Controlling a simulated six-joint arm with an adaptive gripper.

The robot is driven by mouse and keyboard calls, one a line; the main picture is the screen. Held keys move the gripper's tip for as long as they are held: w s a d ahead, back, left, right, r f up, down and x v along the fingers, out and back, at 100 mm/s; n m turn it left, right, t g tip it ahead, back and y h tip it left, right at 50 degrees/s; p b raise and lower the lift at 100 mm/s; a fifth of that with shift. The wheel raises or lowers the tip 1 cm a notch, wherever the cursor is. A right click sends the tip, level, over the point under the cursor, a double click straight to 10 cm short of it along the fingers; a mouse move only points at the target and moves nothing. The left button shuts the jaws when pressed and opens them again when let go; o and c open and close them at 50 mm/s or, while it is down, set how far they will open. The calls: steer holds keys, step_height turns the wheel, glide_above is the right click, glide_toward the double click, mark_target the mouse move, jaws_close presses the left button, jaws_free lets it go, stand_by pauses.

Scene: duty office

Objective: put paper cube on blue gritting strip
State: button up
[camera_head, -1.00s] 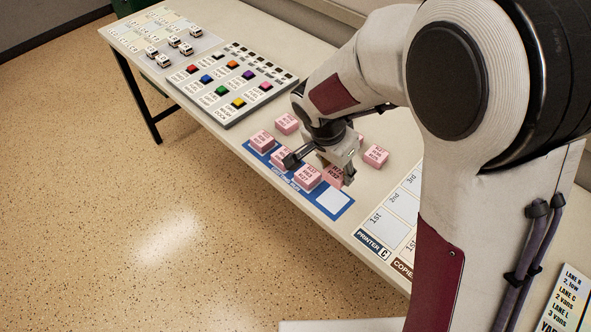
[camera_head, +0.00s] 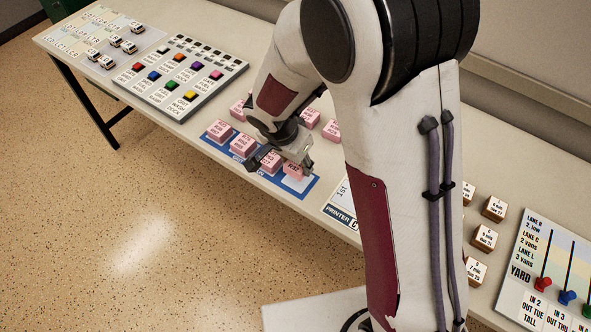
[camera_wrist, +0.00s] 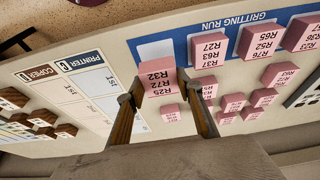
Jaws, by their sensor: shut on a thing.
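My gripper (camera_head: 280,166) is shut on a pink paper cube (camera_head: 294,171). In the wrist view the held cube (camera_wrist: 158,82) reads R32, R72, R25 and sits between my fingers (camera_wrist: 166,86). The blue gritting strip (camera_head: 312,190) lies along the table's front edge; its GRITTING RUN label shows in the wrist view (camera_wrist: 180,34). Three pink cubes (camera_head: 219,130) stand on it, one reading R27, R63, R37 (camera_wrist: 209,49). The held cube is at the strip's bare white end square (camera_head: 297,185), partly covering it. I cannot tell whether it touches the strip.
Several loose pink cubes (camera_head: 331,130) stand behind the strip, close to my fingers. A grey button panel (camera_head: 180,75) lies to the left. The printer card (camera_wrist: 85,70) and brown blocks (camera_head: 484,238) are on the other side. A yard board (camera_head: 545,270) is at right.

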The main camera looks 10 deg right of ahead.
mark_target(296, 172)
steer(key=shift+f, duration=0.25)
steer(key=shift+f, duration=1.85)
steer(key=shift+f, duration=0.15)
steer(key=o, duration=1.2)
steer(key=shift+v, duration=6.15)
